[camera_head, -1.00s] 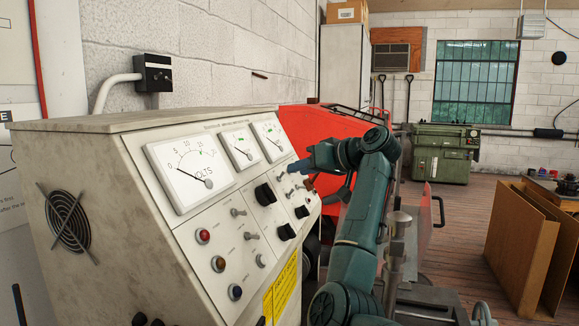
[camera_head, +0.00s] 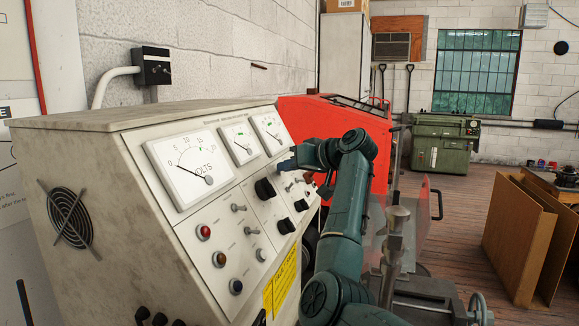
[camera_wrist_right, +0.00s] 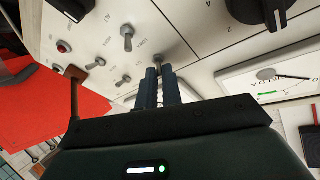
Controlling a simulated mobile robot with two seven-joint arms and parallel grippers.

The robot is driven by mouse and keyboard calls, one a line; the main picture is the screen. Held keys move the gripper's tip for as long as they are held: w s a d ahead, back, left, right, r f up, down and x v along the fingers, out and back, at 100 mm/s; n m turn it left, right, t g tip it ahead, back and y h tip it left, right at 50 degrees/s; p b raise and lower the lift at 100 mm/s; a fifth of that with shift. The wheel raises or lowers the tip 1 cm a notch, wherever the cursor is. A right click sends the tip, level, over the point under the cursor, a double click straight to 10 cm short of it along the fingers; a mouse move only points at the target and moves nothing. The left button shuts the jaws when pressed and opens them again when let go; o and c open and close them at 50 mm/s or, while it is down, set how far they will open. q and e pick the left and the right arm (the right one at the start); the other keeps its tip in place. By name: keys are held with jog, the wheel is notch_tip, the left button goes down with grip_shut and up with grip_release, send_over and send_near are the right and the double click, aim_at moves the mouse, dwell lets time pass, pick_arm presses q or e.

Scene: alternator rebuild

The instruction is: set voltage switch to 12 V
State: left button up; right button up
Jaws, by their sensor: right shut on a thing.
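The test bench (camera_head: 120,180) is a worn cream cabinet with a sloped panel of meters, knobs and toggle switches. My right gripper (camera_head: 286,165) is at the panel's far right side, just below the rightmost meter (camera_head: 271,134). In the right wrist view the gripper's two dark fingers (camera_wrist_right: 158,88) are shut on a small metal toggle switch (camera_wrist_right: 160,60), whose base shows just beyond the fingertips. The lever is mostly hidden between them, so I cannot tell its position. The lettering beside it is too small to read. My left gripper is not in view.
Other toggle switches (camera_wrist_right: 126,40) and a large black knob (camera_wrist_right: 262,12) sit close to the fingers. A red machine (camera_head: 330,135) stands behind the arm. Brown panels (camera_head: 515,230) stand at the right on the wooden floor.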

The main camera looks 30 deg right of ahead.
grip_shut()
